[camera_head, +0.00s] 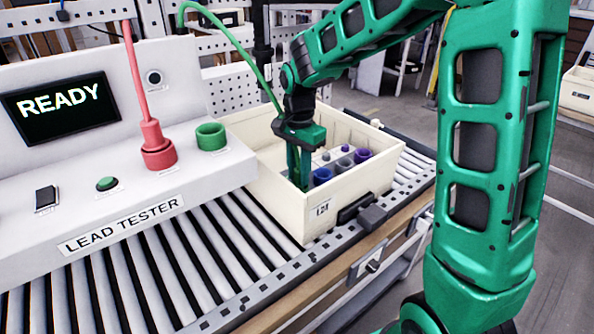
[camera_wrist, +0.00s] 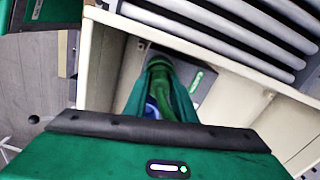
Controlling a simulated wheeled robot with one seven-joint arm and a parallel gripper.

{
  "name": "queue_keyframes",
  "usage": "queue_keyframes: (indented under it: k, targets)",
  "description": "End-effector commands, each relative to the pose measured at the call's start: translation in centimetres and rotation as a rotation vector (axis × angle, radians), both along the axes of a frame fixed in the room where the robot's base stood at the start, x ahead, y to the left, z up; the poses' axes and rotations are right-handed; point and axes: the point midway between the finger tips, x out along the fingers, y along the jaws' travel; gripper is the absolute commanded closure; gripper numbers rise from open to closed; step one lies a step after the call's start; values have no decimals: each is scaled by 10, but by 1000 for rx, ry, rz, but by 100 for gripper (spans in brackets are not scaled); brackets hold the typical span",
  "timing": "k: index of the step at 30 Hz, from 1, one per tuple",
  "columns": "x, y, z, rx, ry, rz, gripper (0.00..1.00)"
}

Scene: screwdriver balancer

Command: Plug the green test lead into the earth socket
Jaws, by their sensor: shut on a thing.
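My gripper (camera_head: 298,178) reaches down into the cream bin (camera_head: 293,217) with its fingers below the rim. It is shut on the green test lead (camera_head: 234,40), whose cable loops from the top of the tester to my gripper. In the wrist view the green lead (camera_wrist: 168,82) lies between the fingers; its tip is hard to make out. The green socket (camera_head: 211,136), taken as the earth socket, stands on the tester's sloping front and is empty. It is left of my gripper and apart from it.
The lead tester (camera_head: 225,170) shows READY on its screen (camera_head: 62,106). A red lead (camera_head: 135,70) is in the red socket (camera_head: 158,155), beside the green one. Blue, grey and purple round parts (camera_head: 344,163) stand in the bin. The bin rests on a roller conveyor (camera_head: 200,255).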

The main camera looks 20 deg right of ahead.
Motion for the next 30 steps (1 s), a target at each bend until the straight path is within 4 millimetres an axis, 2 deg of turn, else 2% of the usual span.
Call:
queue_keyframes:
  k: [14,15,17,26,30]
  targets:
    - [0,0,-5,0,0,0,99]
    - [0,0,-5,0,0,0,66]
    - [0,0,-5,0,0,0,54]
    - [0,0,-4,0,0,0,54]
    - [1,0,6,0,-2,0,54]
